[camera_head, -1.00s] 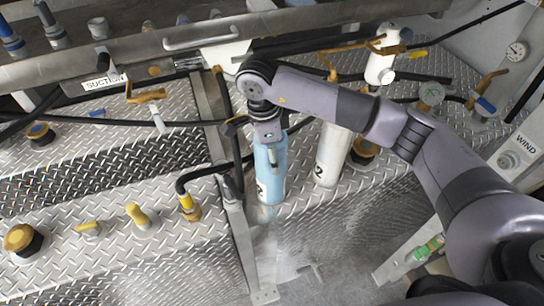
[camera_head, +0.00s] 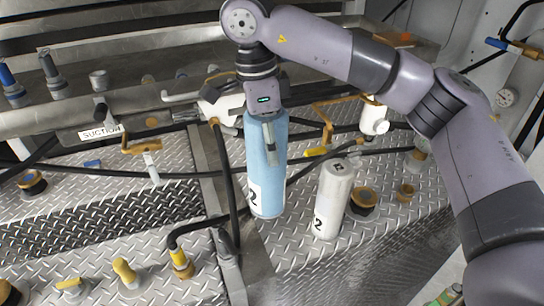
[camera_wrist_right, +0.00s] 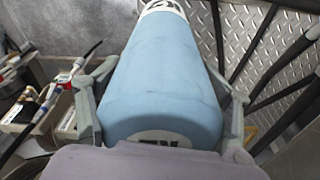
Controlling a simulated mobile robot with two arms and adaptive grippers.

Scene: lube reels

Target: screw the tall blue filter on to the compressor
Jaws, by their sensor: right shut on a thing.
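The tall blue filter (camera_head: 266,165) hangs nearly upright from my right gripper (camera_head: 268,122) in the head view, with a white label marked 2 near its lower end. In the right wrist view the filter (camera_wrist_right: 163,85) fills the space between the fingers, one finger along each side. My right gripper is shut on its upper end. The filter's lower end appears above the diamond plate deck. Which part is the compressor I cannot tell; a white fitting (camera_head: 222,103) sits behind the filter to its left. My left gripper is in neither view.
A white filter marked 2 (camera_head: 334,198) stands on the diamond plate just right of the blue one. Black hoses run behind and left of it. A metal rail with a SUCTION label (camera_head: 100,134) crosses the left. Brown caps (camera_head: 364,198) stand at right.

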